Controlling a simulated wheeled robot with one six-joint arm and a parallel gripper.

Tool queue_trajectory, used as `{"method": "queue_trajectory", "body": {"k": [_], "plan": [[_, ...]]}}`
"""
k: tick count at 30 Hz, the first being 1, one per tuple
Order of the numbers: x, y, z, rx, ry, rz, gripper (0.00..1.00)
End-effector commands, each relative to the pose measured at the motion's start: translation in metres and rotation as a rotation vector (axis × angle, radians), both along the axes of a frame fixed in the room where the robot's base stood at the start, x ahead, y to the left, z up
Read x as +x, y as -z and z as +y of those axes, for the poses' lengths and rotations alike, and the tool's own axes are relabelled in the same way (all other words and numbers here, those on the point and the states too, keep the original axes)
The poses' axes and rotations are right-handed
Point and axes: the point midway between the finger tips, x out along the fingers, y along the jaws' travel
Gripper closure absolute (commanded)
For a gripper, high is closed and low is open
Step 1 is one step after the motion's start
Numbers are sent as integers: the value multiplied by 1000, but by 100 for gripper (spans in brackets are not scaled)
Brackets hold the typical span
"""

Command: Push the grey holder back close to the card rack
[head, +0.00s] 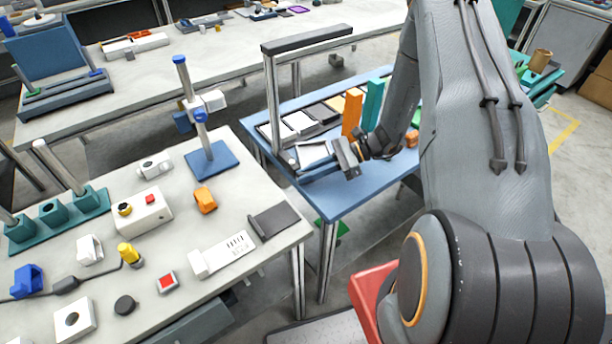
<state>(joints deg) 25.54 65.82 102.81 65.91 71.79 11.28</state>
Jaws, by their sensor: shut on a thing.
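The grey holder (312,153), with a pale slanted face, sits near the left edge of the blue table. The card rack (270,133) is a dark low row just behind it, with white, dark and yellow cards; only a narrow gap shows between them. My gripper (340,163) reaches in from the right, low over the table, and is shut on the holder's right side. The fingertips are small and partly hidden, so the exact contact is unclear.
An orange upright block (351,113) and a teal one (373,104) stand behind my gripper. A metal frame with a dark top bar (320,39) rises over the rack. Bare blue tabletop (345,198) lies in front. A cluttered pale bench (185,280) stands left.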

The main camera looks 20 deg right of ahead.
Motion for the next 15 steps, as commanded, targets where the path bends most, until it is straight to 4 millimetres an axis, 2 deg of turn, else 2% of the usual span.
{"method": "queue_trajectory", "body": {"k": [11,12,15], "plan": [[9,-1,4,-2,-3,-6,100],[9,-1,3,-2,-1,-8,88],[9,-1,2,-2,1,-8,71]]}}
